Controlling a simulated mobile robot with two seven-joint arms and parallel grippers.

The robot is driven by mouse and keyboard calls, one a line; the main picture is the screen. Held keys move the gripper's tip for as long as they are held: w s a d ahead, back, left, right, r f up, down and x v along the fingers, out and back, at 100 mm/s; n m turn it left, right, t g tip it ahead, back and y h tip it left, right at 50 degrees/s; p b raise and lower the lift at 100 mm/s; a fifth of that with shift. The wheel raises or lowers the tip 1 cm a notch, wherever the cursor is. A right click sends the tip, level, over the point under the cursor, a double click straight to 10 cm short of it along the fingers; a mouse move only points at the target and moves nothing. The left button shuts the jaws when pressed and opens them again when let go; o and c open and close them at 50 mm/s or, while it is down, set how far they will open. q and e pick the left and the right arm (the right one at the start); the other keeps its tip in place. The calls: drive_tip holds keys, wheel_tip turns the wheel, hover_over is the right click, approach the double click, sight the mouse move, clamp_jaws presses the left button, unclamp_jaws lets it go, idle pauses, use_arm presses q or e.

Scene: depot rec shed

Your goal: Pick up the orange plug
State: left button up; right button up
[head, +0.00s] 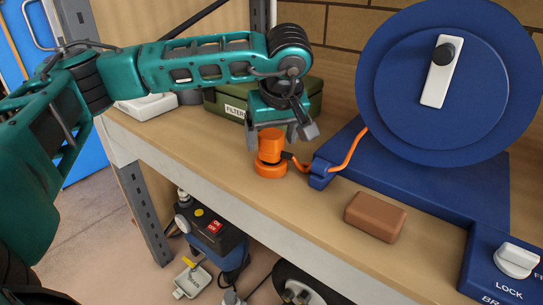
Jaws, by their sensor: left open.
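The orange plug (270,151) stands upright on the wooden shelf (220,172), with a wider round base at its foot. An orange cable (350,158) runs from its right side to the blue reel unit. My left gripper (280,138) points down over the plug. Its fingers are apart, one at the left of the plug's top and one at the right. I cannot tell whether either finger touches it. My right gripper is not in view.
A large blue reel (402,100) on a blue base stands at the right. A brown block (375,217) lies in front of it. A green box (310,101) labelled FILTER stands behind my gripper. The shelf's front edge is close to the plug. Equipment (212,235) stands below.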

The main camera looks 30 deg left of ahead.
use_arm(q)
drive_tip(key=shift+x, duration=1.35)
drive_tip(key=c, duration=1)
drive_tip(key=shift+c, duration=0.2)
drive_tip(key=shift+r, duration=0.15)
